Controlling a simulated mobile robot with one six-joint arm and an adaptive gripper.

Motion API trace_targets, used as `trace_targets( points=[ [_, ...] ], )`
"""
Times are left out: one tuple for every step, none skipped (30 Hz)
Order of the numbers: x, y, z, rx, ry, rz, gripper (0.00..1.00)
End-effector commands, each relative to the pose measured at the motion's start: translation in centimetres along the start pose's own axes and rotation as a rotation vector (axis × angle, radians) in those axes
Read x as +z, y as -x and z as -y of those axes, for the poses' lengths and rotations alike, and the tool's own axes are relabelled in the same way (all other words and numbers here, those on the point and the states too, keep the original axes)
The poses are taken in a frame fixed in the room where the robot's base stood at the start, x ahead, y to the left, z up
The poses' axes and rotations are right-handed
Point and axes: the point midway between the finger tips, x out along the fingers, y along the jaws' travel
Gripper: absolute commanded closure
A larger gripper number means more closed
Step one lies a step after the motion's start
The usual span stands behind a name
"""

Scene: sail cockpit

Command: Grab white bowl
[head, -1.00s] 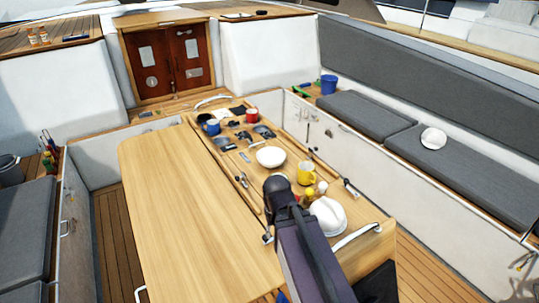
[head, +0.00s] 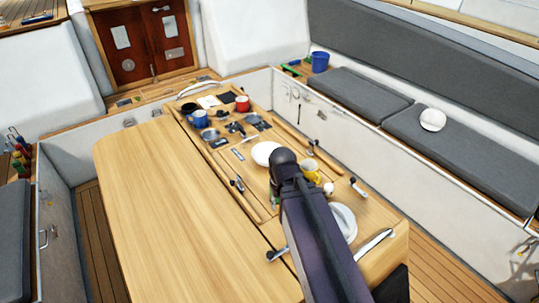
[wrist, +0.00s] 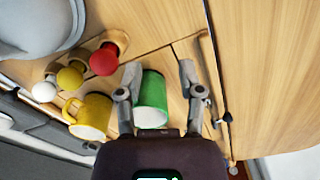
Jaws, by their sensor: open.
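The white bowl (head: 264,153) sits on the wooden table in the head view, partly hidden behind my dark arm. I cannot make it out in the wrist view. My gripper (wrist: 159,78) is open in the wrist view. A green mug (wrist: 151,104) shows between its two fingers; I cannot tell how far below them it is. In the head view my gripper is hidden by the arm.
A yellow mug (wrist: 90,116) and red, yellow and white round-topped items stand left of the fingers. A white rounded object (head: 343,220) is near the table's front end. Blue (head: 199,118) and red mugs (head: 242,103) stand farther back. The table's left half is clear.

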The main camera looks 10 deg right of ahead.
Motion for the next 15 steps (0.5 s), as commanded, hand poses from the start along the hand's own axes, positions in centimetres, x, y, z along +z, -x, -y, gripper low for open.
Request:
trace_targets(
  points=[
    [0.01, 0.00, 0.01, 0.000, 0.000, 0.000, 0.51],
    [0.01, 0.00, 0.01, 0.000, 0.000, 0.000, 0.51],
    [0.01, 0.00, 0.01, 0.000, 0.000, 0.000, 0.51],
    [0.01, 0.00, 0.00, 0.000, 0.000, 0.000, 0.51],
    [0.01, 0.00, 0.00, 0.000, 0.000, 0.000, 0.51],
    [0.02, 0.00, 0.00, 0.000, 0.000, 0.000, 0.51],
    [0.02, 0.00, 0.00, 0.000, 0.000, 0.000, 0.51],
    [0.01, 0.00, 0.00, 0.000, 0.000, 0.000, 0.51],
    [0.01, 0.00, 0.00, 0.000, 0.000, 0.000, 0.51],
    [0.01, 0.00, 0.00, 0.000, 0.000, 0.000, 0.51],
    [0.01, 0.00, 0.00, 0.000, 0.000, 0.000, 0.51],
    [-0.01, -0.01, 0.02, 0.000, 0.000, -0.001, 0.51],
    [-0.05, -0.02, 0.04, -0.001, 0.000, -0.002, 0.51],
    [-0.12, -0.04, 0.09, -0.003, -0.001, -0.004, 0.51],
    [-0.29, -0.08, 0.21, -0.007, -0.002, -0.010, 0.51]
  ],
)
